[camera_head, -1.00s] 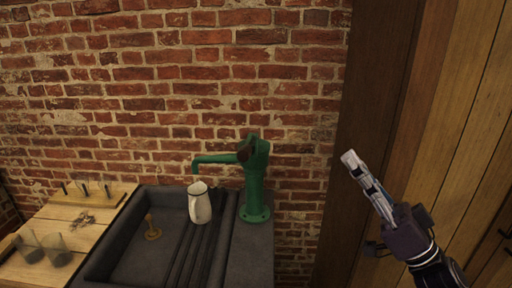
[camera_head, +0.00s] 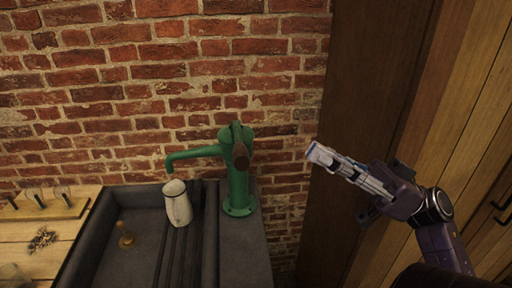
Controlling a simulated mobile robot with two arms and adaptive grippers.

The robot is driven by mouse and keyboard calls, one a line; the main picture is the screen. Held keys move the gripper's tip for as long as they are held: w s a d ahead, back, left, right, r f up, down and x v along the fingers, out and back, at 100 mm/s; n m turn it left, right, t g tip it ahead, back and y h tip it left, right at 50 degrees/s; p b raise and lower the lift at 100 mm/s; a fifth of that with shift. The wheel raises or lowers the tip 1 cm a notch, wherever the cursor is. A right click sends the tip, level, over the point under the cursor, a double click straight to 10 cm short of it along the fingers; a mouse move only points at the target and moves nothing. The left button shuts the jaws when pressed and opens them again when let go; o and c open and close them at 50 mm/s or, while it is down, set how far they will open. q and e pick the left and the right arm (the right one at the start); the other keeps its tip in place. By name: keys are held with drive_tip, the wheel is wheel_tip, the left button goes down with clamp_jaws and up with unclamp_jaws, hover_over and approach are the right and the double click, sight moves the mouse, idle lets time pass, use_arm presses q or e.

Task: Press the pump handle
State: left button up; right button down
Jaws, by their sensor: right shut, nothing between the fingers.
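The green hand pump (camera_head: 238,175) stands upright on the dark ledge to the right of the sink. Its spout points left, over a white jug (camera_head: 177,203) that stands below it. A dark brown part (camera_head: 240,155), perhaps the pump handle, shows at the pump's upper front; the handle is seen nearly end-on, so its angle is hard to tell. My right gripper (camera_head: 316,154) is to the right of the pump, apart from it, pointing left. Its fingers are shut and empty. My left gripper is not in view.
The dark sink (camera_head: 95,235) holds a brass-coloured plug-like piece (camera_head: 125,234). A brick wall is behind; wooden panels stand at the right.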

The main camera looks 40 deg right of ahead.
drive_tip(key=p+x, duration=0.5)
drive_tip(key=x, duration=0.5)
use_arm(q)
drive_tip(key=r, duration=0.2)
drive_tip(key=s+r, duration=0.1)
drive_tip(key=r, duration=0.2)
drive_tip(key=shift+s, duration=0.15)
use_arm(e)
drive_tip(key=f, duration=0.2)
drive_tip(key=a+f, duration=0.1)
drive_tip(key=f, duration=0.1)
drive_tip(key=shift+w, duration=0.2)
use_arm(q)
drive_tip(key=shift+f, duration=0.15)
use_arm(e)
drive_tip(key=shift+f, duration=0.15)
